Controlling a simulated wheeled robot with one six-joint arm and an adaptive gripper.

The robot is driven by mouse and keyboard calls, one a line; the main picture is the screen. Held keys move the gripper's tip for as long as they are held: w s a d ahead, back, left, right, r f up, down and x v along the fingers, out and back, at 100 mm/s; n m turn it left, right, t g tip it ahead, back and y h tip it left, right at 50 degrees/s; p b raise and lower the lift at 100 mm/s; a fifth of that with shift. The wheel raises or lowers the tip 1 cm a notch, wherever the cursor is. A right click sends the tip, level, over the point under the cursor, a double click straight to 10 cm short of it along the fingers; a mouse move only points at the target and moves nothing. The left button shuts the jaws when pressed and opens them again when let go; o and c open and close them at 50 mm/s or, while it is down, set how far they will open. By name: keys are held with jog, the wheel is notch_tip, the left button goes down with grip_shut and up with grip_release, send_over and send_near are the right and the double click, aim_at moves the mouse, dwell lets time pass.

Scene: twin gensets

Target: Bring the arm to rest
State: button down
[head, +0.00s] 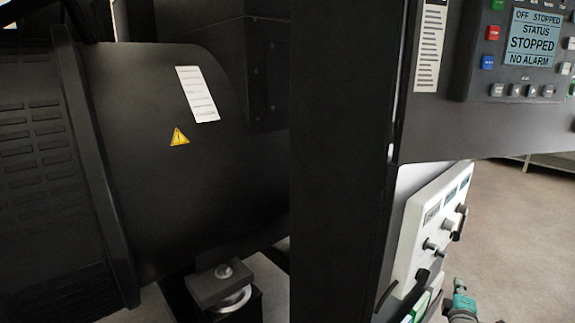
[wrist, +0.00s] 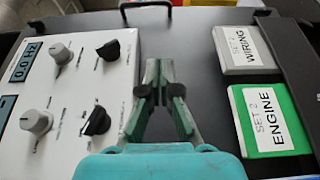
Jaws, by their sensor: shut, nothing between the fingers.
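My gripper (wrist: 159,75) points away from the wrist camera with its two grey-green fingers together at the tips and nothing between them. It is over a dark surface, between a white knob panel (wrist: 85,30) on the left and two labelled blocks on the right. No contact with either shows. In the head view, a teal and grey part of my arm (head: 461,302) shows at the bottom edge, right of the white panel (head: 408,248). The fingertips cannot be made out there.
A green "SET 2 ENGINE" block (wrist: 242,118) and a grey "SET 2 WIRING" block (wrist: 231,62) lie right of the fingers. A black handle (wrist: 146,4) is beyond. A controller (head: 532,50) reads "STOPPED, NO ALARM". A dark genset (head: 130,110) fills the left; open floor (head: 525,230) shows right.

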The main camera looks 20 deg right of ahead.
jog(key=s+a+f+m+t+y, duration=0.15)
jog(key=s+a+f, duration=0.25)
jog(key=a, duration=0.7)
jog(key=s+a+f+m+t+y, duration=0.1)
jog(key=s+a+f+y, duration=0.3)
jog(key=a, duration=0.7)
jog(key=s+a+f+m+t+y, duration=0.1)
jog(key=s+a+f, duration=0.35)
jog(key=a, duration=0.65)
jog(key=s+a+r+m+y, duration=0.15)
jog(key=s+a+y, duration=0.25)
jog(key=s+a, duration=0.95)
jog(key=s+a+r+m+y, duration=0.3)
jog(key=s+r, duration=0.4)
jog(key=s, duration=0.5)
jog(key=shift+a+g, duration=0.35)
jog(key=shift+a, duration=0.2)
jog(key=shift+w, duration=0.1)
